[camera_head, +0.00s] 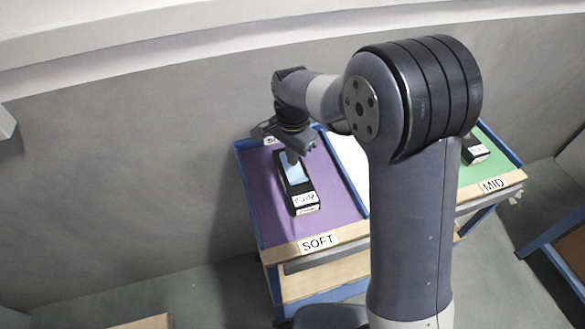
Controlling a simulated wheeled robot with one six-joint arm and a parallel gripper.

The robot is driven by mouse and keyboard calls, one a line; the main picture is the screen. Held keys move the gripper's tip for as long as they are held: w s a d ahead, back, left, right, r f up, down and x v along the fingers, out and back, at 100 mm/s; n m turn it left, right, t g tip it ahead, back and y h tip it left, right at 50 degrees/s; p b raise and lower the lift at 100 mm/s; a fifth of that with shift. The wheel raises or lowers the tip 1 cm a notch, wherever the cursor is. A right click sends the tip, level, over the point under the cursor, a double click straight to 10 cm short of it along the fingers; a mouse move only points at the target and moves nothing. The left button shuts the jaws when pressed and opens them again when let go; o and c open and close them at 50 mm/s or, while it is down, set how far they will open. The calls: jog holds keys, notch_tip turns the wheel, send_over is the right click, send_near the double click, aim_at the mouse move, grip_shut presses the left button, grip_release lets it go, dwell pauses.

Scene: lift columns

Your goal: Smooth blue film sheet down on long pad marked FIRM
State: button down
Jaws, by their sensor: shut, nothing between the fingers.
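A long black pad (284,187) lies on the purple top of the cart section labelled SOFT. White labels sit at its near end, and their small lettering is hard to read. A light blue film sheet (296,174) lies along the far part of the pad. My gripper (292,157) is shut and empty, pointing down at the far end of the sheet. Its fingertips are at or just over the sheet, and I cannot tell whether they touch. The gripper hides the pad's far end.
The purple top (335,203) has a raised blue left edge and free room around the pad. A white surface lies to its right, partly behind my arm. A green top (507,165) labelled MID holds another black item (474,150). A grey wall stands behind.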

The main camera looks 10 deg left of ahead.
jog(key=shift+f, duration=0.15)
jog(key=shift+f+b, duration=0.55)
jog(key=shift+f, duration=0.15)
dwell(0.7)
notch_tip(320, 180, up, 9)
jog(key=p, duration=0.6)
jog(key=shift+f+p, duration=0.2)
jog(key=shift+p, duration=0.1)
dwell(0.4)
